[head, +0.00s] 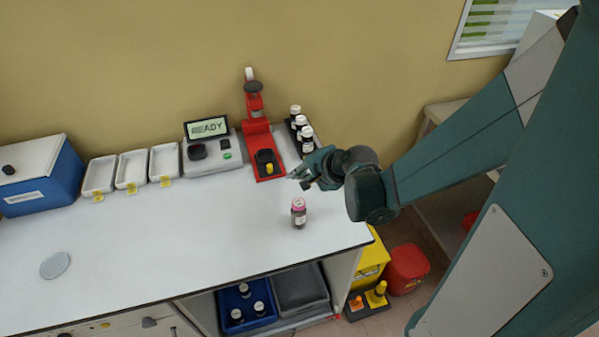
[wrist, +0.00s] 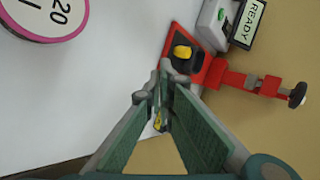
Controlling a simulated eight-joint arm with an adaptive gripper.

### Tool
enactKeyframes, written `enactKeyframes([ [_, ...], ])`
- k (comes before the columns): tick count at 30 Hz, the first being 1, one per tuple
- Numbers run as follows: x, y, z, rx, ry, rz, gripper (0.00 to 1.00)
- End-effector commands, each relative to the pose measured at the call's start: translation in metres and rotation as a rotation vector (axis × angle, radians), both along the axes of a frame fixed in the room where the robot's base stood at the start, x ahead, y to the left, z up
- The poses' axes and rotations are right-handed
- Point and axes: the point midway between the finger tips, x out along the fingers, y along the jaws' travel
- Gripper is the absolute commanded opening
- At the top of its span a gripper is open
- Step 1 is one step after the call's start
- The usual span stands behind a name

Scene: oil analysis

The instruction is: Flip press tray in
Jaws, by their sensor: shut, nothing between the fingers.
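The red press (head: 257,133) stands at the back of the bench, with a dark lever knob on top. Its black tray (head: 265,157) with a yellow tab (head: 269,168) is at the front of the red base. In the wrist view the press (wrist: 245,80) lies ahead to the right, and the black tray (wrist: 193,60) and yellow tab (wrist: 182,52) show just beyond my fingertips. My gripper (head: 296,178) is shut and empty, to the right of the press base in the head view. Its closed fingertips also show in the wrist view (wrist: 160,80). I cannot tell whether they touch the tray.
Several dark bottles with white caps (head: 306,140) stand right of the press. An analyser reading READY (head: 212,150) is to its left, then white trays (head: 131,170). The front bench surface is mostly clear.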

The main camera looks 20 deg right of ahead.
Motion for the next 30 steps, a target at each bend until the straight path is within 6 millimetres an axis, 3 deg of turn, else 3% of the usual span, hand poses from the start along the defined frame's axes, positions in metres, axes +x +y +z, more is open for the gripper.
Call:
enactKeyframes([
  [16,0.033,0.016,-0.035,0.000,0.000,0.001,0.00],
  [24,0.060,0.029,-0.035,-0.001,-0.001,0.001,0.00],
  [30,0.068,0.033,-0.035,0.000,0.000,0.000,0.00],
])
